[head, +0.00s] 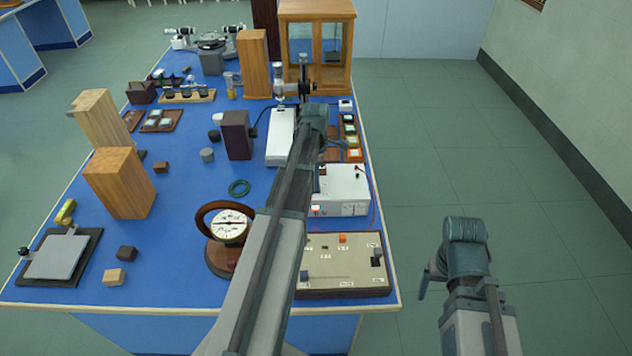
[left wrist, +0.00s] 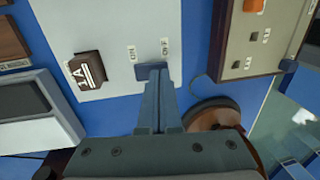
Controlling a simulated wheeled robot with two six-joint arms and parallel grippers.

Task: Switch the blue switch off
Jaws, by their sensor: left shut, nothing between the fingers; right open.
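The white box (head: 345,181) stands on the blue bench near the right edge. In the left wrist view, its pale top (left wrist: 115,25) carries ON and OFF labels and a brown block marked 1 A (left wrist: 90,69). A blue piece (left wrist: 147,71), apparently the blue switch, lies below the labels at my left fingertips. Its exact tilt is hard to tell. My left gripper (left wrist: 156,76) is shut and empty, its tips at or against this piece. In the head view my left forearm hides these fingertips. My right gripper (head: 430,279) is open, off the bench's right side.
A beige control box (head: 340,262) with an orange knob is in front of the white box. A round dial gauge (head: 230,226) with a brown base stands left of my left arm. A white instrument (head: 280,137) is behind. The floor at right is clear.

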